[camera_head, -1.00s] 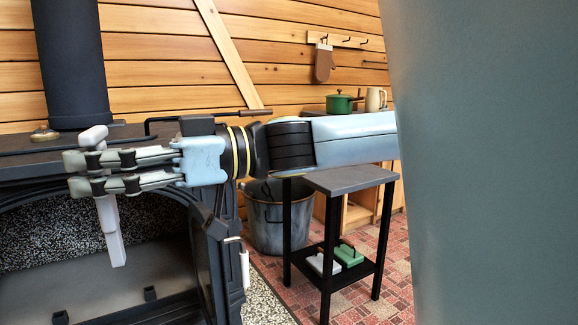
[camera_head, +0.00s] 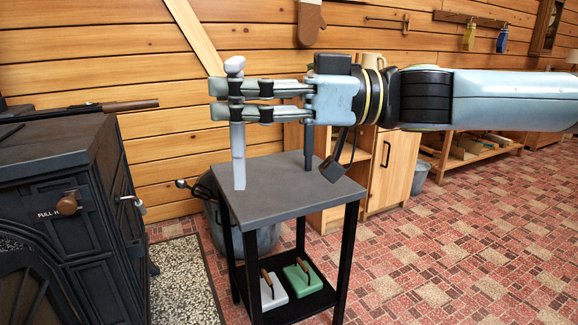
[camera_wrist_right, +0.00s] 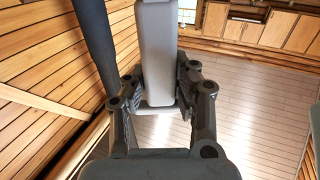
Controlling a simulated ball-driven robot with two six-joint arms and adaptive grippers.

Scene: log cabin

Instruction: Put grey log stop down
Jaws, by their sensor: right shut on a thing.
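The grey log stop (camera_head: 238,155) is a pale upright bar with a rounded head. My right gripper (camera_head: 236,101) is shut on it just below the head, above the small dark side table (camera_head: 280,195). Its lower end shows against the left part of the tabletop; I cannot tell whether it touches. In the right wrist view the log stop (camera_wrist_right: 158,55) stands between the fingers of my right gripper (camera_wrist_right: 160,100). My left gripper is not in view.
A dark post (camera_head: 309,147) is at the table's back edge. On the lower shelf lie a grey block (camera_head: 272,292) and a green block (camera_head: 303,279) with handles. The black stove (camera_head: 75,200) is at left, a metal bucket (camera_head: 265,238) behind the table. Most of the tabletop is bare.

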